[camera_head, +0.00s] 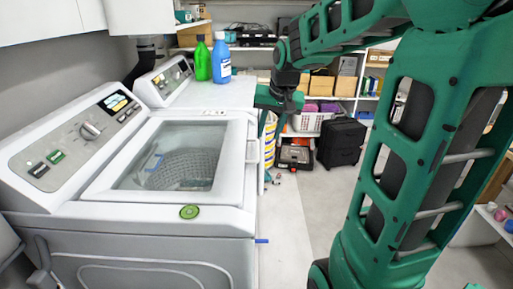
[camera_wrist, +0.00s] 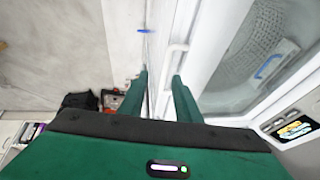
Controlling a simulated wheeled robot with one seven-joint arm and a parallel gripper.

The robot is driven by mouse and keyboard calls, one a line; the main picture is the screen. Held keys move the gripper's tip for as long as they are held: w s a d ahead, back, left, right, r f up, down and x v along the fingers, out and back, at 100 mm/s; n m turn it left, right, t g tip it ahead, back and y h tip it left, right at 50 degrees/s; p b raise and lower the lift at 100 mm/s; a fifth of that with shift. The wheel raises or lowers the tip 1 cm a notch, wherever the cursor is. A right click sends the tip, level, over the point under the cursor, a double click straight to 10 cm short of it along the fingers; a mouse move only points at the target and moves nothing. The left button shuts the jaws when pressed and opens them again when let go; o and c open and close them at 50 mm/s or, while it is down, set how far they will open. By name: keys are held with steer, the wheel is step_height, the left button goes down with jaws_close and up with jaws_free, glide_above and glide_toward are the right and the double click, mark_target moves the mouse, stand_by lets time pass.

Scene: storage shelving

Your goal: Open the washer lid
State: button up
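The washer (camera_head: 120,230) stands at the left in the head view. Its lid (camera_head: 105,187) lies shut, with a clear window (camera_head: 170,155) over the drum. A white bar handle (camera_head: 252,151) is on the lid's right edge. It also shows in the wrist view (camera_wrist: 173,75). My gripper (camera_head: 264,122) is at that edge, near the handle's far end. In the wrist view my gripper (camera_wrist: 159,78) is open, with a finger on each side of the handle's line. I cannot tell whether either finger touches it.
A second white machine (camera_head: 205,94) stands behind, with a green bottle (camera_head: 202,62) and a blue bottle (camera_head: 221,62) on top. A black suitcase (camera_head: 341,143) and a white basket (camera_head: 308,122) stand at the back. The floor (camera_head: 300,215) right of the washer is clear.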

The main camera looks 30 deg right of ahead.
mark_target(257, 149)
steer(key=x, duration=0.3)
steer(key=w+x, duration=0.1)
steer(key=x, duration=0.3)
steer(key=w+r+x, duration=0.1)
steer(key=x, duration=0.3)
steer(key=shift+w, duration=0.3)
jaws_close()
